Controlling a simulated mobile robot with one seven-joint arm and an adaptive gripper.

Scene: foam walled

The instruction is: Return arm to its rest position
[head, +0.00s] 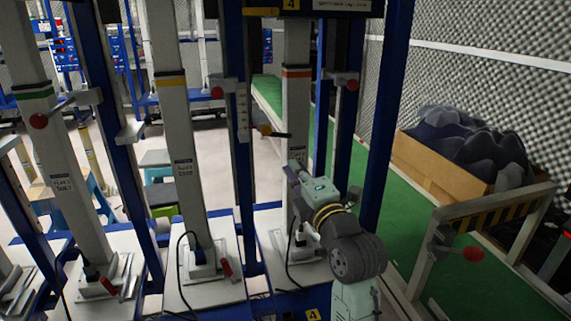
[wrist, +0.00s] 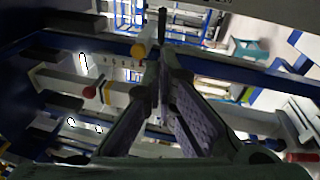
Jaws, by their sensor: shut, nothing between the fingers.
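My arm (head: 357,258) rises at the lower right of the middle in the head view, bent, with its end among the blue frames and pale columns. My gripper (head: 292,172) points away from me, in front of a pale column with a red band (head: 296,110). In the wrist view the two fingers of my gripper (wrist: 163,75) come together at their tips, and nothing shows between them.
Blue uprights (head: 383,120) and levers with red knobs (head: 217,93) stand close around the arm. A striped barrier (head: 490,212) with a red-knobbed lever is to the right. Beyond it, a cardboard box (head: 425,165) of dark foam lies near the green walkway (head: 400,220).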

